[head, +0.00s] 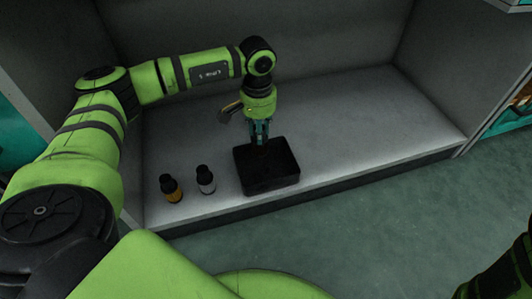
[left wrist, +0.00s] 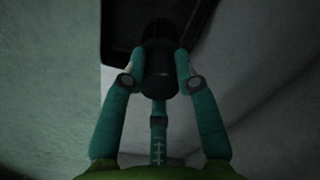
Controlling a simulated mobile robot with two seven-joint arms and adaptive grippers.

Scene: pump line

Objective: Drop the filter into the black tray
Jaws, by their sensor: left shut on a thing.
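My left gripper (head: 260,138) points down at the back part of the black tray (head: 247,188), which sits on the grey shelf. In the left wrist view the teal fingers (left wrist: 158,82) are shut on a dark cylinder, the filter (left wrist: 159,68). The tray's edge (left wrist: 117,30) shows behind it at the top. In the head view the filter is hard to make out against the dark tray. I cannot tell whether it touches the tray floor. My right gripper is not in view.
A bottle with an orange lower part (head: 173,195) and a pale bottle (head: 206,184), both with black tops, stand left of the tray. The shelf (head: 360,120) is clear to the right. Its front edge runs close before the tray, and walls enclose the back and sides.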

